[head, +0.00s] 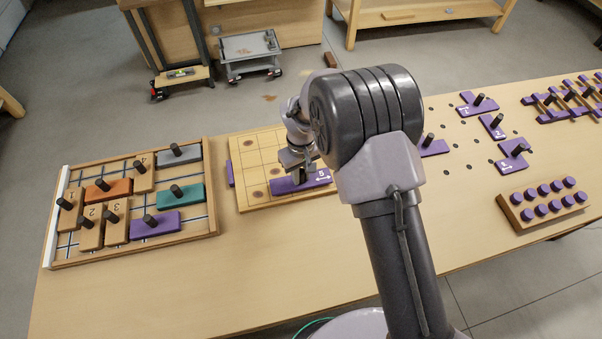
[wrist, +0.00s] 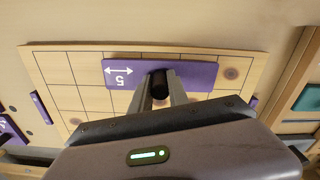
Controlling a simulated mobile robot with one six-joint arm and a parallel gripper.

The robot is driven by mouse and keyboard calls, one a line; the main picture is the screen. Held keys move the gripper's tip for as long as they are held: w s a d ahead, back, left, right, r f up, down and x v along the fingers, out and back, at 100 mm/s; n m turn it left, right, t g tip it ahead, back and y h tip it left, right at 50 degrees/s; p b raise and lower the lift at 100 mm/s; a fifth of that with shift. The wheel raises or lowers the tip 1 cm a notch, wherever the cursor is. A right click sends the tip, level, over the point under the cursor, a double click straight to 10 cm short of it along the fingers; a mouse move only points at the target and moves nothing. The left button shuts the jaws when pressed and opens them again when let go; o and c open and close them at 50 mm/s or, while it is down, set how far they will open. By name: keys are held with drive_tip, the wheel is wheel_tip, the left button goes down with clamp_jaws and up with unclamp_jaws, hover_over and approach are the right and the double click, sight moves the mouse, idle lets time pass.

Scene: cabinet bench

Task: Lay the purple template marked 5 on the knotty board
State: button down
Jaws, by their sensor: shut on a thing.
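The template (wrist: 130,75) lies flat over the knotty board (head: 245,150), a pale board with grid lines and dark knots. The board (wrist: 60,65) shows under and around it, with one knot just beyond the template's right end. I cannot tell whether the template touches the board. My arm hides the board's right side in the head view.
A framed tray (head: 215,215) with coloured knobbed blocks stands left of the board. Several purple templates (head: 478,104) lie on the right of the bench, near a block with purple pegs (head: 543,205). The bench front (head: 180,290) is clear.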

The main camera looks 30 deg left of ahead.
drive_tip(key=shift+f+b, duration=0.35)
drive_tip(key=shift+f, duration=0.15)
drive_tip(key=shift+f, duration=0.2)
idle(0.7)
drive_tip(key=c, duration=0.8)
unclamp_jaws()
drive_tip(key=shift+r, duration=0.1)
wheel_tip(320, 180, up, 8)
drive_tip(key=p, duration=0.4)
drive_tip(key=shift+p, duration=0.4)
